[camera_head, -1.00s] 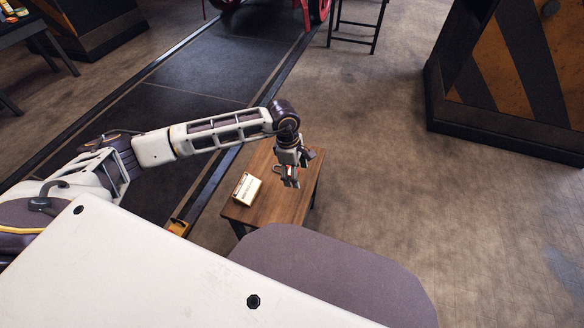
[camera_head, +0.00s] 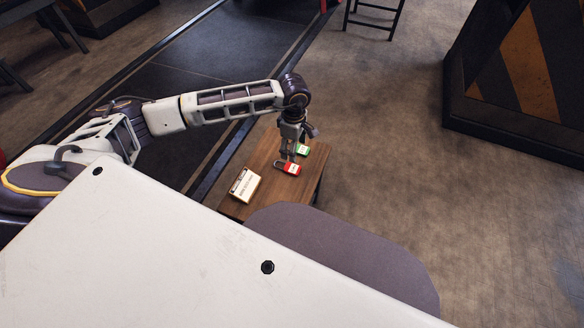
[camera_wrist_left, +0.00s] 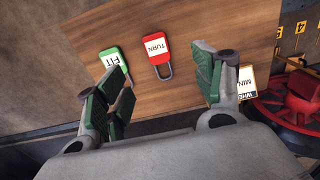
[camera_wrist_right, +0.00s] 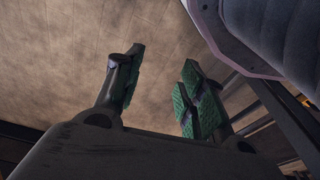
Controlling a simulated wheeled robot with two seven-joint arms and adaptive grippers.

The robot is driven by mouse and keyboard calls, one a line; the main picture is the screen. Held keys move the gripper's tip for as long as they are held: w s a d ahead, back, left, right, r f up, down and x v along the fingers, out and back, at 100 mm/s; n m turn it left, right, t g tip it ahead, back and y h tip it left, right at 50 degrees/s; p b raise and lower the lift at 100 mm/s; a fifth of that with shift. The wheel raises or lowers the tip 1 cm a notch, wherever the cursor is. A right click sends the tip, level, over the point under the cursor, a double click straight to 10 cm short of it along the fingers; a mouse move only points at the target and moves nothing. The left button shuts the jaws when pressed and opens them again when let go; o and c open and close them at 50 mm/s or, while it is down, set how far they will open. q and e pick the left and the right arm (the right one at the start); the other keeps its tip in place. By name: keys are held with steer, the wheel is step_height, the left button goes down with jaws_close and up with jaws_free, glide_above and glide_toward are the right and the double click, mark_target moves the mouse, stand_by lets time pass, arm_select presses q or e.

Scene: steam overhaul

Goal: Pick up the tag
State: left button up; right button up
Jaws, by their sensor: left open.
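A red padlock-shaped tag (camera_head: 287,168) with a white label lies on the small wooden table; in the left wrist view the red tag (camera_wrist_left: 156,48) reads "TURN". A green tag (camera_head: 302,150) lies behind it, and in the left wrist view the green tag (camera_wrist_left: 112,60) is partly covered by a finger. My left gripper (camera_head: 291,153) is open and empty, pointing down just above the tags. In the left wrist view the red tag lies between the spread fingers of the left gripper (camera_wrist_left: 160,75). My right gripper (camera_wrist_right: 163,62) is open and empty over the floor.
A cream lettered card (camera_head: 243,186) stands on the left side of the wooden table (camera_head: 262,163). A red wheel-like part (camera_wrist_left: 290,100) shows at the right in the left wrist view. A dark striped cabinet (camera_head: 525,80) stands at the right, with open floor between.

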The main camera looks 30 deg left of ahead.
arm_select(q)
steer(key=shift+f, duration=0.1)
steer(key=b, duration=0.1)
glide_above(294, 170)
step_height(294, 170, down, 7)
steer(key=shift+s+f, duration=0.15)
steer(key=shift+f, duration=0.5)
arm_select(e)
steer(key=r, duration=0.4)
steer(key=shift+s+a, duration=0.15)
steer(key=shift+a, duration=0.25)
arm_select(q)
steer(key=shift+f, duration=0.15)
arm_select(e)
steer(key=shift+f, duration=0.1)
